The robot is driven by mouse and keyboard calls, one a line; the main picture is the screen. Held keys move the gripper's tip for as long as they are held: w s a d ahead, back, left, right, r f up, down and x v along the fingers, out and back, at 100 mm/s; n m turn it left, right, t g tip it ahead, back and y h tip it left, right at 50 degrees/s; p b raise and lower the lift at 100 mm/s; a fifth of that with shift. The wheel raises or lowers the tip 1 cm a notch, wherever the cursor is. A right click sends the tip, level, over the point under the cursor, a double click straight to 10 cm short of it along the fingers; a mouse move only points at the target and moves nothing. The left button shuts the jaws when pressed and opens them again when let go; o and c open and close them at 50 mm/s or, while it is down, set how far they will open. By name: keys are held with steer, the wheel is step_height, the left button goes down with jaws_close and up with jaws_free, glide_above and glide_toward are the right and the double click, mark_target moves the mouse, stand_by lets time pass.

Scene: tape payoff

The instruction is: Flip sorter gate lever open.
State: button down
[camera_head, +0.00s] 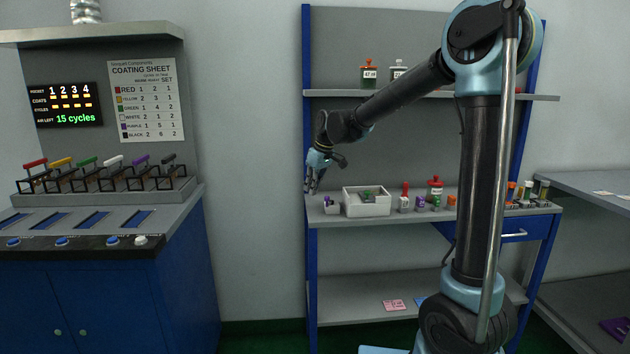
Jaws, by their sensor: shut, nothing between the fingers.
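My gripper (312,185) points down above the left end of the grey workbench (540,212), its fingers closed and empty. A small grey block with purple on it (331,206) sits on the bench just below and right of the fingers, which look apart from it. A white open box (367,207) stands right of that, with a grey and green item inside. I cannot make out which part is the sorter gate lever. The machine at left has a row of levers with coloured handles, including a red one (35,162) and a black one (168,158), far from my gripper.
Small bottles and coloured parts, including a red-capped jar (434,189), crowd the bench right of the box. A shelf (430,95) with bottles is above. My arm hides part of the bench. Clear space lies between the machine cabinet (190,280) and the bench.

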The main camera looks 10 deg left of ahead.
steer(key=shift+s+d, duration=0.5)
steer(key=shift+d, duration=0.4)
steer(key=shift+s+d, duration=0.45)
steer(key=shift+d, duration=0.4)
steer(key=shift+s+a, duration=0.15)
steer(key=shift+d+n, duration=0.2)
steer(key=shift+n, duration=0.1)
